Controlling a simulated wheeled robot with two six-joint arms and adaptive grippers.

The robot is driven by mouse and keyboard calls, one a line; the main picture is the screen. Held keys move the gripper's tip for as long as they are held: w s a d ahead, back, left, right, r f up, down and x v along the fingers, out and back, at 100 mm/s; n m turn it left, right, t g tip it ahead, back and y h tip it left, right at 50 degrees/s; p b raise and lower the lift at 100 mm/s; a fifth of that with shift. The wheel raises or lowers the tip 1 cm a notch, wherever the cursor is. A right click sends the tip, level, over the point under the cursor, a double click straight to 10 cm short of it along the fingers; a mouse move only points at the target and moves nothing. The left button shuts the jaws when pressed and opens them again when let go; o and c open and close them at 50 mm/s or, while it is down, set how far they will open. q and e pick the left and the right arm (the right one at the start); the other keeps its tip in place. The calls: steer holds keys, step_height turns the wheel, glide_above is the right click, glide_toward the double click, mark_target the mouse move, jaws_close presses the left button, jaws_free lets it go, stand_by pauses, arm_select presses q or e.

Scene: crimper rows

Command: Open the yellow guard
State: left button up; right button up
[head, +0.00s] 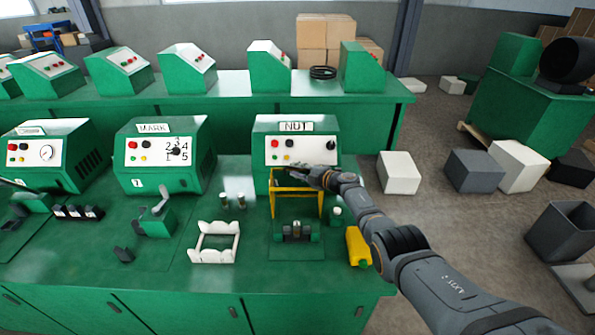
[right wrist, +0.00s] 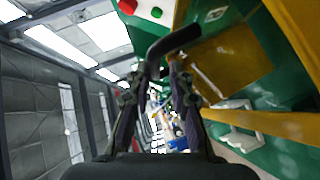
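The yellow guard (head: 297,190) is a frame with a top bar and two legs. It stands in front of the machine labelled NUT (head: 293,145), behind a small fixture (head: 297,231). My right gripper (head: 318,176) is at the guard's upper edge. In the right wrist view the guard's yellow panel (right wrist: 238,58) is right of my fingers (right wrist: 165,68). A black bent bar (right wrist: 175,41) is at the fingertips; I cannot tell whether they grip it. The fingertips are close together. My left gripper is not in view.
A white cradle (head: 214,242) and small grey cylinders (head: 225,201) are to the left. The MARK machine (head: 165,155) stands further left. White and grey boxes (head: 398,172) are on the floor at right.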

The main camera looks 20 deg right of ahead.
steer(key=shift+s+d, duration=0.35)
steer(key=shift+s, duration=0.1)
steer(key=v, duration=1.1)
steer(key=shift+a+r, duration=0.1)
steer(key=shift+a, duration=0.05)
